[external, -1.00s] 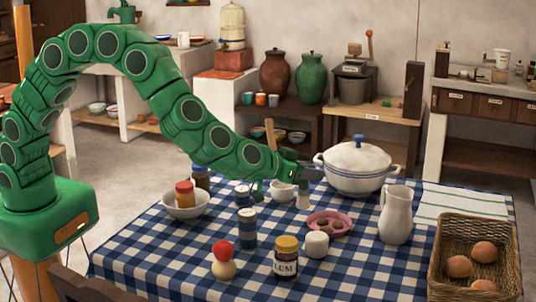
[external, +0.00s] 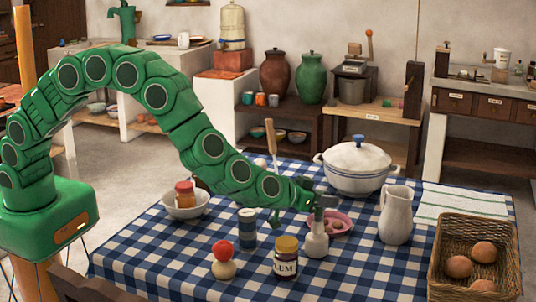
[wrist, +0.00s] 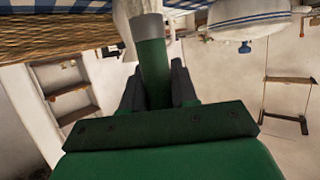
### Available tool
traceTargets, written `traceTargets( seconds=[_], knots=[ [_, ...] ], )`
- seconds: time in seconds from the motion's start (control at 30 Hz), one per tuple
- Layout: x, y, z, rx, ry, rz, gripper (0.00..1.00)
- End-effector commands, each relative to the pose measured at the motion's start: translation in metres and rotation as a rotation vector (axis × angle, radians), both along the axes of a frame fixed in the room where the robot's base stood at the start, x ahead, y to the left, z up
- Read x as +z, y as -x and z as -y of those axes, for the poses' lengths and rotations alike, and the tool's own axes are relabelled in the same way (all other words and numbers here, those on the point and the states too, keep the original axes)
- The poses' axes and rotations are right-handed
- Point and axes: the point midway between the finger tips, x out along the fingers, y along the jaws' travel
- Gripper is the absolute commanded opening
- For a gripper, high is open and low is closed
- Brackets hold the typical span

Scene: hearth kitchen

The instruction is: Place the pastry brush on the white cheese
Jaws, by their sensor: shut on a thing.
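My gripper (external: 314,200) is shut on the pastry brush and holds it above the middle of the table. In the wrist view the brush's green handle (wrist: 153,72) and grey ferrule (wrist: 148,27) stick out from between the jaws. In the external view the brush's pale bristles (external: 317,227) point down. Directly below them is the white cheese (external: 316,246), a small round block on the checked cloth. The bristles and the cheese overlap in the picture, and I cannot tell whether they touch. The cheese is not clearly seen in the wrist view.
A jar (external: 286,258) stands left of the cheese, and a pink plate (external: 344,228) lies behind it. A white jug (external: 396,215) and a lidded pot (external: 357,167) are to the right and behind. A basket (external: 436,270) fills the right corner.

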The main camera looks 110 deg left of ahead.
Motion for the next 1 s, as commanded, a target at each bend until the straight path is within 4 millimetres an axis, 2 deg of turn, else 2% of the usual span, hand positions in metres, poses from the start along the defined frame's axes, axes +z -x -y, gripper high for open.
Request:
traceTargets(
  seconds=[0.1, 0.47, 0.5, 0.63, 0.67, 1.0],
  knots=[
    [-0.0103, 0.0003, -0.0003, 0.000, -0.001, -0.002, 0.00],
    [-0.0121, -0.0001, 0.0002, 0.000, 0.000, 0.000, 0.00],
    [-0.0123, -0.0001, 0.0001, 0.000, 0.000, 0.000, 0.31],
    [-0.0119, -0.0001, 0.0002, 0.000, 0.000, 0.001, 0.51],
    [-0.0119, -0.0001, 0.0002, 0.000, -0.001, 0.001, 0.53],
    [-0.0092, -0.0003, 0.0002, -0.001, -0.001, 0.001, 0.53]
  ],
)
